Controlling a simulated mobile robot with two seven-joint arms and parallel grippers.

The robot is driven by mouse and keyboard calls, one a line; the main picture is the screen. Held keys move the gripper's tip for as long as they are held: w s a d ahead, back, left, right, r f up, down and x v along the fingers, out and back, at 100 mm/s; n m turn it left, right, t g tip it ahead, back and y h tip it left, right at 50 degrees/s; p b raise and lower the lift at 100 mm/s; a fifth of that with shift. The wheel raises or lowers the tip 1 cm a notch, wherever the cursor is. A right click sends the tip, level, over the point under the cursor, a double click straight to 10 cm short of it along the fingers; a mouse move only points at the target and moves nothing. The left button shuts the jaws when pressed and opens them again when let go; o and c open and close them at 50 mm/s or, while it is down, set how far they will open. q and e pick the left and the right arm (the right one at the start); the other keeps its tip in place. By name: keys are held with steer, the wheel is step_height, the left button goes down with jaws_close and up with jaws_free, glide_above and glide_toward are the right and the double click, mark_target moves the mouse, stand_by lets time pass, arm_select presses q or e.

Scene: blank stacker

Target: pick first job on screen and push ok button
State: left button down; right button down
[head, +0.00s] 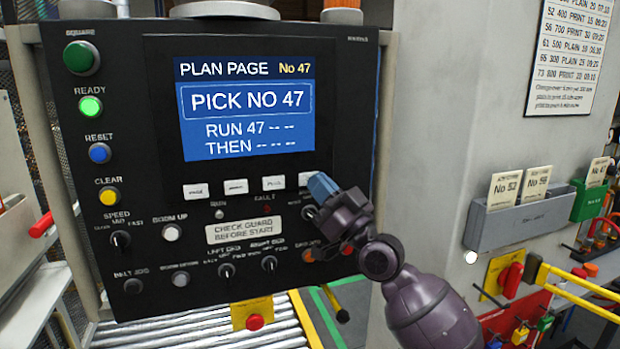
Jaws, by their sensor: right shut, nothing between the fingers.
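The screen (247,108) on the black control panel (130,200) is lit blue. It reads "PLAN PAGE No 47", a boxed line "PICK NO 47", then "RUN 47" and "THEN" followed by dashes. A row of white buttons lies under it: a left one (196,190), a second (236,186), a third (273,183) and a rightmost one (307,178). Their labels are too small to read surely. My right gripper (321,187) is shut and empty, its blue tips at the rightmost button and partly covering it. I cannot tell whether they touch. My left gripper is out of view.
Green, blue and yellow buttons line the panel's left side, with the lit READY lamp (90,107). Knobs sit along the bottom. Rollers (190,328) lie below. At right, a grey card holder (520,222) and a job list (575,50) hang on the wall.

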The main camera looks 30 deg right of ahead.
steer(key=s+p, duration=0.1)
steer(key=s, duration=0.1)
steer(key=s+a+p, duration=0.1)
steer(key=s, duration=0.1)
steer(key=shift+s+a, duration=0.1)
steer(key=shift+s, duration=0.3)
stand_by(1.0)
